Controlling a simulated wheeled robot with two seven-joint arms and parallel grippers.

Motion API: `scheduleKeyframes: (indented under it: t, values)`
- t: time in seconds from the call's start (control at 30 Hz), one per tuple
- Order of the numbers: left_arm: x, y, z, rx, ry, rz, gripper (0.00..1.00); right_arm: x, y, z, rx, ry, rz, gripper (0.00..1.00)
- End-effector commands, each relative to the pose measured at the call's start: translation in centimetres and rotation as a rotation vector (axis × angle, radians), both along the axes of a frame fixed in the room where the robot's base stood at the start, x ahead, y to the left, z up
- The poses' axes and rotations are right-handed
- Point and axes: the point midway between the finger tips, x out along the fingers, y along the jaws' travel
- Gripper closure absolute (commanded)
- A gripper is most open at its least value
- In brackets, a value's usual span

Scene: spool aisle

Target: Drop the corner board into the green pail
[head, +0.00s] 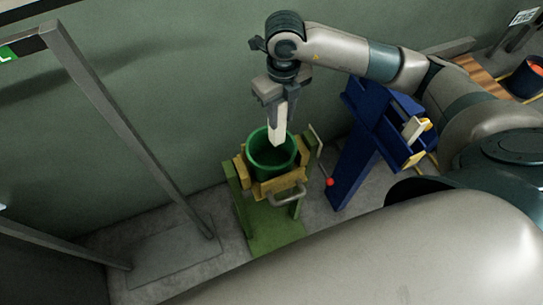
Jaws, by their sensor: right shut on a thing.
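The green pail (262,163) sits in a yellow-and-green stand near the wall, in the middle of the head view. My right gripper (279,102) points down above the pail and is shut on the pale, whitish corner board (278,126). The board hangs upright from the jaws. Its lower end overlaps the pail's opening in the picture; I cannot tell how far inside the rim it reaches. The pail's inside looks empty where it shows. My left gripper is not in view.
The yellow-and-green stand (249,207) has a grey handle in front. A blue rack (352,173) stands to its right, holding a pale piece. A grey metal frame (130,125) stands at left. A dark blue bucket (527,79) with something orange is at far right.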

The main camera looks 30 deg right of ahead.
Motion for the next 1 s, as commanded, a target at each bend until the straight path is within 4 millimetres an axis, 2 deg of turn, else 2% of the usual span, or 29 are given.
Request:
scheduleKeyframes:
  t: [0.1, 0.3, 0.7, 0.73, 0.8, 0.83, 1.0]
  values:
    - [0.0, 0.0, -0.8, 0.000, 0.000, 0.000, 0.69, -0.1, 0.0, -1.5, 0.000, 0.003, -0.001, 0.90]
    - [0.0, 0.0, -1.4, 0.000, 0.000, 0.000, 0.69, 0.0, 0.0, -2.9, 0.000, 0.001, -0.001, 0.90]
    - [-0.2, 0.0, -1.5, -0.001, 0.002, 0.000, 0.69, 0.0, 0.0, -3.2, 0.000, 0.000, 0.000, 0.90]
    - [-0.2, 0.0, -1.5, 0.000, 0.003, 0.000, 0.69, 0.0, 0.0, -3.2, 0.000, 0.000, 0.000, 0.70]
    - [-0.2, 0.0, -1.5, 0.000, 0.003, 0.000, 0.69, 0.0, 0.0, -3.2, 0.000, 0.000, 0.000, 0.53]
    - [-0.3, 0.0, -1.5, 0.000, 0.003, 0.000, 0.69, 0.0, 0.0, -3.2, 0.000, 0.000, 0.000, 0.50]
    - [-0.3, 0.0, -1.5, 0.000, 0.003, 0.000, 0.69, 0.0, 0.0, -3.2, 0.000, 0.001, 0.000, 0.50]
